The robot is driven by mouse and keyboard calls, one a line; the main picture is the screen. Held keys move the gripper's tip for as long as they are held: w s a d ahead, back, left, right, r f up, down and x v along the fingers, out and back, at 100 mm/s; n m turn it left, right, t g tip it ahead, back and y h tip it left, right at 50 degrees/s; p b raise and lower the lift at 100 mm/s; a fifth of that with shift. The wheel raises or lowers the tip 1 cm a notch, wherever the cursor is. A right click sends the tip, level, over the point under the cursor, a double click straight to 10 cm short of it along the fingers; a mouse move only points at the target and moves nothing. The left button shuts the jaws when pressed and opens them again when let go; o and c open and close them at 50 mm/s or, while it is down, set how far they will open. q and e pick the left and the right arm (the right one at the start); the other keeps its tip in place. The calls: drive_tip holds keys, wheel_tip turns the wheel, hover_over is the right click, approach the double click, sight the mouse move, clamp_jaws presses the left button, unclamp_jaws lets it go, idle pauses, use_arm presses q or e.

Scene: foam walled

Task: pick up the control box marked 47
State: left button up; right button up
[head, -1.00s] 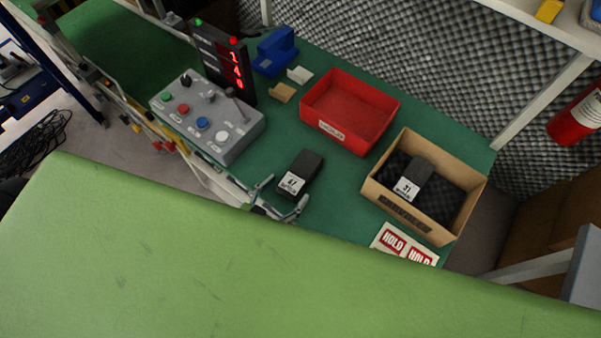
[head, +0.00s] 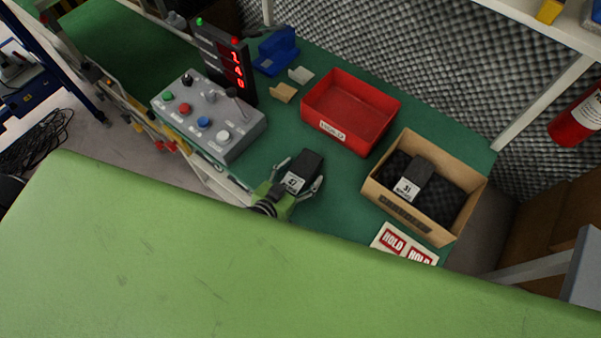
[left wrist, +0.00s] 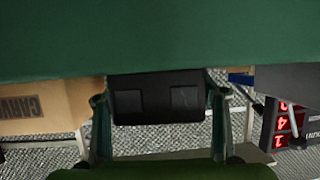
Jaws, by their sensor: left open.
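The control box marked 47 (head: 306,166) is a black box with a white label on its near end. It lies on the green bench top (head: 262,160), left of the cardboard box. My left gripper (head: 300,175) is open, with one finger on each side of it in the head view. In the left wrist view the black box (left wrist: 160,97) sits between the two spread fingers of my left gripper (left wrist: 159,120). Whether the fingers touch its sides I cannot tell. My right gripper is not in view.
A cardboard box (head: 378,194) with dark foam holds a similar box marked 31 (head: 413,178). A red bin (head: 336,127) stands behind. A grey button panel (head: 225,145) and a display (head: 233,70) are left. HOLD cards (head: 392,243) lie at the front edge.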

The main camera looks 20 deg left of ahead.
use_arm(q)
drive_tip(key=c, duration=1.4)
drive_tip(key=shift+c, duration=0.2)
drive_tip(key=shift+r, duration=0.15)
